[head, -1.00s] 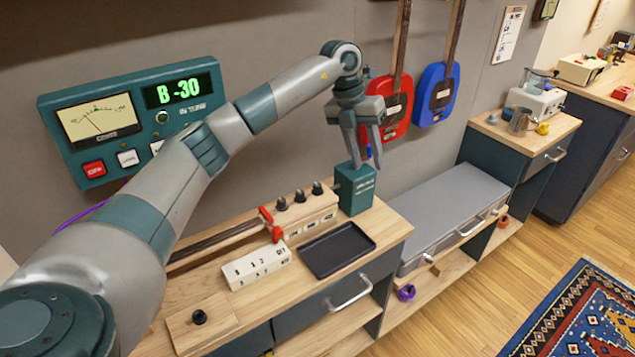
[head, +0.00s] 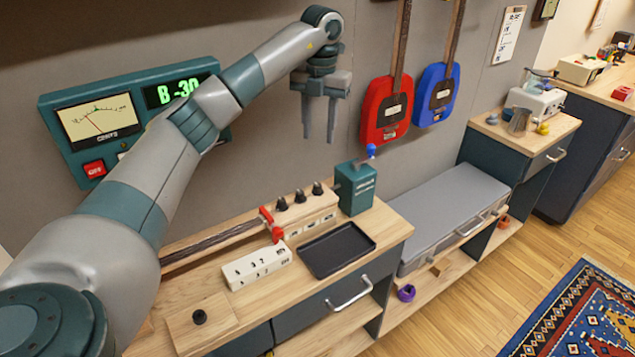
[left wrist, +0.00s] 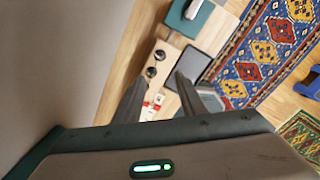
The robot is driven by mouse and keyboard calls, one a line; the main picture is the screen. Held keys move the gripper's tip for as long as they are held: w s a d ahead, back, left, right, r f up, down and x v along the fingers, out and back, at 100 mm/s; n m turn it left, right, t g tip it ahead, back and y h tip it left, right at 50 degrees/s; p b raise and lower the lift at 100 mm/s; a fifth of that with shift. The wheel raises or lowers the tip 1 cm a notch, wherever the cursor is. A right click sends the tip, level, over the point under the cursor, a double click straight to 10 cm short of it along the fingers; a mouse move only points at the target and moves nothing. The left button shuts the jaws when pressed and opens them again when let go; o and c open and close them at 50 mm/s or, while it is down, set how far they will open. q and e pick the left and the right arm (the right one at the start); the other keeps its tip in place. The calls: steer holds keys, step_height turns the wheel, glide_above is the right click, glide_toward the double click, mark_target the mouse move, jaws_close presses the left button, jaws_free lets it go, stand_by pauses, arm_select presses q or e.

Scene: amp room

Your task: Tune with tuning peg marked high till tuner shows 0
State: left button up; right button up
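The tuner (head: 112,132) on the wall shows a green B -30 on its display (head: 172,92), partly covered by my left arm. Its dial needle points left of centre. Three black tuning pegs (head: 299,196) stand on a wooden headstock (head: 328,203); the labels on its front are too small to read. Two pegs (left wrist: 160,54) show in the left wrist view. My left gripper (head: 318,140) is open and empty, above the pegs and apart from them. It also shows open in the left wrist view (left wrist: 158,82). My right gripper is not in view.
A teal box (head: 356,190) with a blue-tipped lever (head: 371,151) stands right of the headstock. A red clamp (head: 271,224) sits on the neck. A black tray (head: 336,249) and white block (head: 257,267) lie in front. Red (head: 383,105) and blue (head: 436,92) guitars hang behind.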

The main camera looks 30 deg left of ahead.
mark_target(318, 186)
arm_select(q)
steer(key=f+p, duration=0.2)
steer(key=f, duration=0.6)
steer(key=f+p, duration=0.2)
steer(key=f, duration=0.6)
steer(key=shift+a+f, duration=0.2)
steer(key=shift+f, duration=0.05)
steer(key=shift+c, duration=0.2)
jaws_close()
